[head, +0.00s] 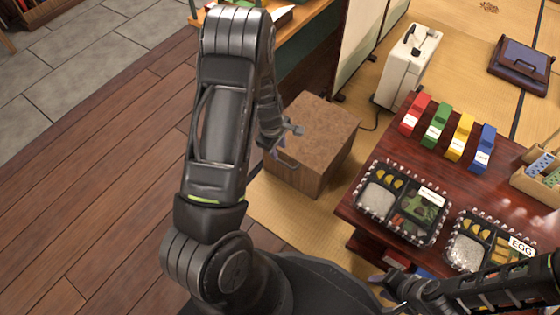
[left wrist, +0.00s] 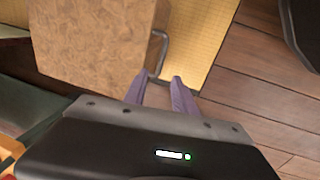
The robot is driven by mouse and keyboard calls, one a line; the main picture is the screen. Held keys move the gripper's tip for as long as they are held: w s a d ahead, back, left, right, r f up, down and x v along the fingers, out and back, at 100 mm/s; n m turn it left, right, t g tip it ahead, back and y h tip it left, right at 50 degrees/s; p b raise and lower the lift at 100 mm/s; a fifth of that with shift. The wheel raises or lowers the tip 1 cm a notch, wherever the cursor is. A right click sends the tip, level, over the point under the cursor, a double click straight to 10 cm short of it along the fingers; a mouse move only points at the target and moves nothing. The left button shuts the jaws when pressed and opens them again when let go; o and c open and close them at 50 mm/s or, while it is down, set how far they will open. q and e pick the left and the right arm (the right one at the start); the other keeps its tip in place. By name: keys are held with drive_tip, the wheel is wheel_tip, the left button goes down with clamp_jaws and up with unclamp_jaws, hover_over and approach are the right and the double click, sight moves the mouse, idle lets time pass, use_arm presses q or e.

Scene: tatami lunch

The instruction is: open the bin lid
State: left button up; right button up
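The bin is a brown wooden box (head: 300,178) on the tatami with a flat, speckled brown lid (head: 322,128), which lies closed. A grey bar handle (head: 287,161) sits at its near left side. In the left wrist view the lid (left wrist: 88,38) fills the upper left, and the handle (left wrist: 161,52) projects from its edge. My left gripper (head: 287,142) is over the lid's near left edge. My right gripper (head: 384,284) is low at the right, partly hidden.
A dark red low table (head: 480,190) with bento boxes (head: 402,203) and coloured holders stands right of the bin. A white case (head: 408,65) with a cord stands behind it. Wooden floor (head: 90,190) lies open to the left.

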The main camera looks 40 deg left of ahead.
sight(281, 161)
use_arm(q)
drive_tip(key=shift+f, duration=0.1)
drive_tip(key=f+b, duration=0.1)
drive_tip(key=f, duration=0.1)
drive_tip(key=w+f+b, duration=0.1)
drive_tip(key=f, duration=0.2)
drive_tip(key=f+b, duration=0.1)
drive_tip(key=f, duration=0.1)
drive_tip(key=shift+w+f+b, duration=0.2)
drive_tip(key=shift+f+b, duration=0.1)
drive_tip(key=shift+b, duration=0.05)
drive_tip(key=shift+c, duration=0.5)
clamp_jaws()
idle(0.7)
